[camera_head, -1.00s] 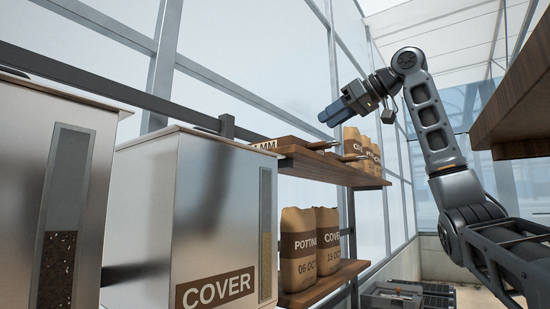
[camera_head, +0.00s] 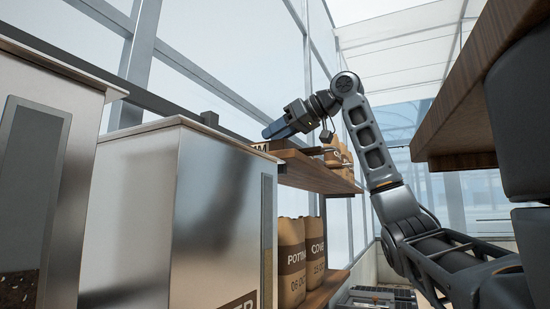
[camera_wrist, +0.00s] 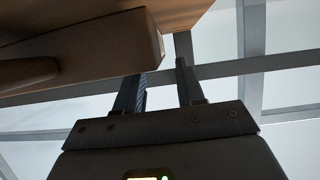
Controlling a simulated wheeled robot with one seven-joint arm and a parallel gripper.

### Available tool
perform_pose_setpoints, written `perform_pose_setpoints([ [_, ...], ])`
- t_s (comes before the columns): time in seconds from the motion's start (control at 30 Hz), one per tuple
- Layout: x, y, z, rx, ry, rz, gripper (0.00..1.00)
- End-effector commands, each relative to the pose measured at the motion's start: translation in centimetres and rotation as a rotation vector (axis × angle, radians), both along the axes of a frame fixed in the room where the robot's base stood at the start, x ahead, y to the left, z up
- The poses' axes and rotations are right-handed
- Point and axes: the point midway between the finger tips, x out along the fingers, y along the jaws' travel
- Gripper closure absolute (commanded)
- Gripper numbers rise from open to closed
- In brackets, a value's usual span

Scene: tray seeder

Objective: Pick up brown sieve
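On the upper shelf in the head view, a brown item with a pale label ending in "M" (camera_head: 259,146) shows only in part behind the COVER bin. It looks like a sieve; its full shape is hidden. Handle-like pieces (camera_head: 316,150) stick out over the shelf front. My gripper (camera_head: 267,132) is just above this end of the shelf, pointing left, and appears empty. In the wrist view its two fingers (camera_wrist: 163,88) stand apart with nothing between them. A brown wooden block (camera_wrist: 85,45) and a rounded handle-like piece (camera_wrist: 28,72) fill the upper left, beside the fingers; I cannot tell if these are sieve or shelf.
The upper shelf (camera_head: 325,177) also carries paper bags (camera_head: 338,155); bags (camera_head: 291,255) stand on the lower shelf (camera_head: 328,288). Steel bins (camera_head: 165,205) stand at left, close to me. A wooden worktop (camera_head: 450,120) overhangs at right. Trays (camera_head: 375,296) lie low behind.

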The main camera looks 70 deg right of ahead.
Motion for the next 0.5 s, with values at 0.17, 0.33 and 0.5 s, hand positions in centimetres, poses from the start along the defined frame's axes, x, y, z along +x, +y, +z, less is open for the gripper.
perform_pose_setpoints([
  [0.17, 2.3, -0.4, -0.8, 0.0, 0.002, 0.0, 0.62],
  [0.33, 3.2, -0.6, -1.3, 0.001, 0.0, 0.0, 0.62],
  [0.5, 3.2, -0.6, -1.4, 0.0, 0.0, 0.0, 0.62],
])
